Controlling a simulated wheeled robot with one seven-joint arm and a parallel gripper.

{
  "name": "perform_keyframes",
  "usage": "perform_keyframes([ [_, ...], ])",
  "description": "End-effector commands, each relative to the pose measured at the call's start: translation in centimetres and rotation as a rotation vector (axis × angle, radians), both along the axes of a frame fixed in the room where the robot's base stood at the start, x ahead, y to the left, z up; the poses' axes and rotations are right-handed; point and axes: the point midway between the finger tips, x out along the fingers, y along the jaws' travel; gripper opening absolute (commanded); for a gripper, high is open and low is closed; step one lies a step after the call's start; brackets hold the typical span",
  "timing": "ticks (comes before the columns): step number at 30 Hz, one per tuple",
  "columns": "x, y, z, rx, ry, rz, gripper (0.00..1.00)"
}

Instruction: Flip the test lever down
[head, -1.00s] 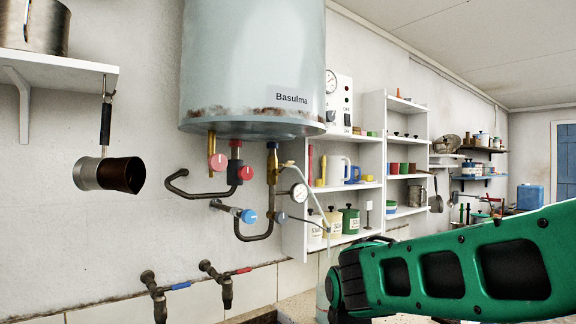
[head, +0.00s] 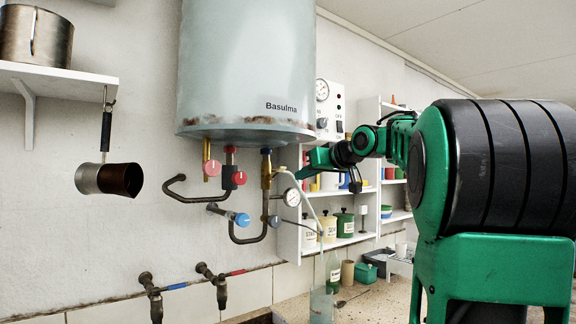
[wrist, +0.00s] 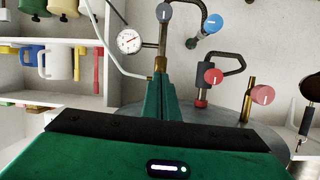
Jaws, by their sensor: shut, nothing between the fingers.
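The grey water heater (head: 246,65) hangs on the wall. A brass valve (head: 266,168) sits under it, with a thin pale outlet tube (head: 313,208) running down from its side. No test lever stands out clearly; any lever on this valve is small or hidden by my fingers. My gripper (head: 304,172) is shut and empty, just right of the valve in the head view.
A pressure gauge (head: 292,197), a blue knob (head: 242,219) and red knobs (head: 239,177) crowd around the valve. Shelves with bottles (head: 344,222) stand behind my gripper. A control box (head: 329,112) is above it.

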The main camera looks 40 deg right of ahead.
Motion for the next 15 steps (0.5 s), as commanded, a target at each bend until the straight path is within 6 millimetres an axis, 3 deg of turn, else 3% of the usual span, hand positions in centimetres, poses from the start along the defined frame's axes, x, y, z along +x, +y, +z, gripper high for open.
perform_keyframes([
  [3, 0.5, -0.3, 3.5, -0.042, -0.074, 0.039, 0.00],
  [6, 0.6, -0.1, 5.1, -0.061, -0.108, 0.061, 0.00],
  [15, 0.7, 0.2, 5.7, -0.068, -0.123, 0.074, 0.00],
])
